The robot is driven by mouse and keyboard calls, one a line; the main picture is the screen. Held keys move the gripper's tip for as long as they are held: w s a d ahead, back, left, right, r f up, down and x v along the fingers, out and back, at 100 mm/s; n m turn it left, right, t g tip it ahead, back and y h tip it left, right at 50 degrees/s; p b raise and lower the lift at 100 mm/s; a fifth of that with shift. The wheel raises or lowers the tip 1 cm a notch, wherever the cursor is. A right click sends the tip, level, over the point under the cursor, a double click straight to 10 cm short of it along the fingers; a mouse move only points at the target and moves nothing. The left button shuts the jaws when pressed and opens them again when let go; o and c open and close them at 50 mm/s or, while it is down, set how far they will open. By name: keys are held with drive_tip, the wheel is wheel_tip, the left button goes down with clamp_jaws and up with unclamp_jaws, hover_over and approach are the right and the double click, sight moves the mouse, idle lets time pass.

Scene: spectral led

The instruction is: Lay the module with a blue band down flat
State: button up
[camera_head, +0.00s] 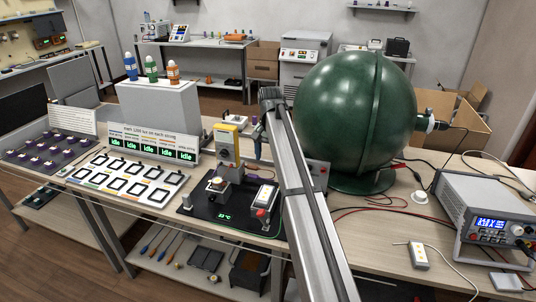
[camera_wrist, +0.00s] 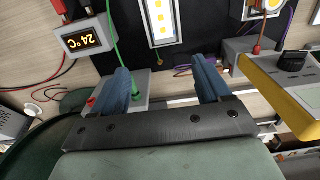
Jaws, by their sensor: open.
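I cannot make out a module with a blue band in either view. A white module with yellow squares (camera_wrist: 159,22) lies on the black mat in the wrist view, with no blue band visible on its shown part. Another white module with yellowish spots (camera_head: 418,256) lies on the table at the right in the head view. My gripper (camera_wrist: 163,85) is open, with its two blue fingers apart and nothing between them. In the head view its blue tip (camera_head: 258,148) is partly hidden by my arm, behind the black mat.
A large green sphere (camera_head: 345,110) and a power supply (camera_head: 480,215) stand right. Wires cross the table.

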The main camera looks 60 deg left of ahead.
sight(268, 188)
drive_tip(key=f, duration=1.3)
drive_tip(key=shift+s+a+f, duration=0.2)
drive_tip(key=shift+s+f, duration=0.1)
drive_tip(key=shift+s, duration=0.05)
drive_tip(key=shift+c, duration=0.2)
drive_tip(key=c, duration=1.2)
